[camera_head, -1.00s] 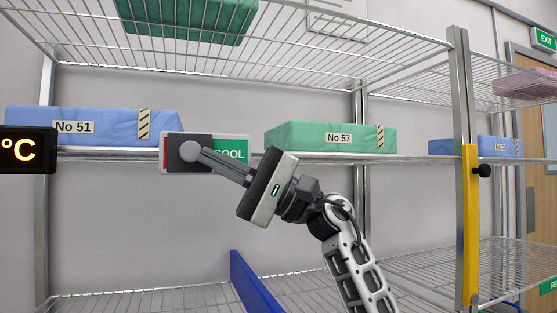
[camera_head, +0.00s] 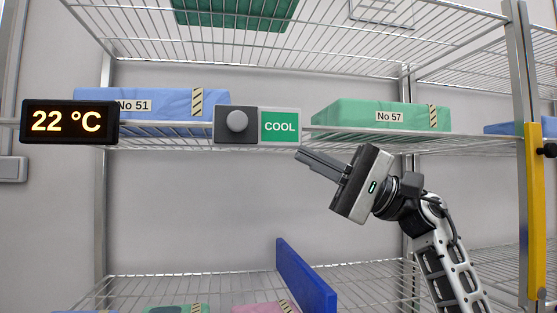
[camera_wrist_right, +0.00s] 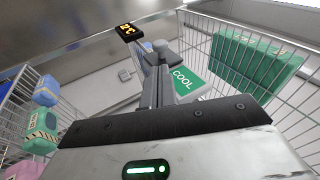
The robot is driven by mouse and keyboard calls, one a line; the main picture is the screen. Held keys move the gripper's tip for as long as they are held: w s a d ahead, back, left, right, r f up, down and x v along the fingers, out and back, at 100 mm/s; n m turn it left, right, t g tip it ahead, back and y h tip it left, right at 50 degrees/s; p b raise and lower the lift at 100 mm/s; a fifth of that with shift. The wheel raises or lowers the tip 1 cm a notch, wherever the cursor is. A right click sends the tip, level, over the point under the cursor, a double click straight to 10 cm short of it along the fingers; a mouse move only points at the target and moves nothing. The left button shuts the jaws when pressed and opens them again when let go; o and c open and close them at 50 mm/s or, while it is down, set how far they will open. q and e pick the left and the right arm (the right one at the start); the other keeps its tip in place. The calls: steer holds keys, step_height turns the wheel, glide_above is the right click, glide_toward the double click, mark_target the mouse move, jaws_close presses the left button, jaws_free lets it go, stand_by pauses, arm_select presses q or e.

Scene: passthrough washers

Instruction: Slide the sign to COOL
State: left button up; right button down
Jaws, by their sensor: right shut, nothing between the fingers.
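The sign (camera_head: 257,125) hangs on the front edge of the middle shelf in the head view. Its grey slider with a round knob (camera_head: 237,121) sits at the left, and the green panel (camera_head: 279,126) reading COOL shows in full at the right. In the right wrist view the green COOL panel (camera_wrist_right: 186,83) shows beyond the fingers. My right gripper (camera_head: 301,155) is shut and empty. Its fingertips are just below and right of the sign, apart from the knob. My left gripper is in neither view.
A display (camera_head: 70,122) reading 22 °C is left of the sign. A blue pack No 51 (camera_head: 160,103) and a green pack No 57 (camera_head: 370,116) lie on the middle shelf. A blue divider (camera_head: 304,278) stands on the lower shelf. A yellow post cover (camera_head: 535,205) is at the right.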

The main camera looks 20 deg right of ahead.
arm_select(q)
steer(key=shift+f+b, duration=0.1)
steer(key=shift+b, duration=0.35)
arm_select(e)
steer(key=v, duration=0.5)
steer(key=shift+s+d+f, duration=0.1)
steer(key=shift+d, duration=0.15)
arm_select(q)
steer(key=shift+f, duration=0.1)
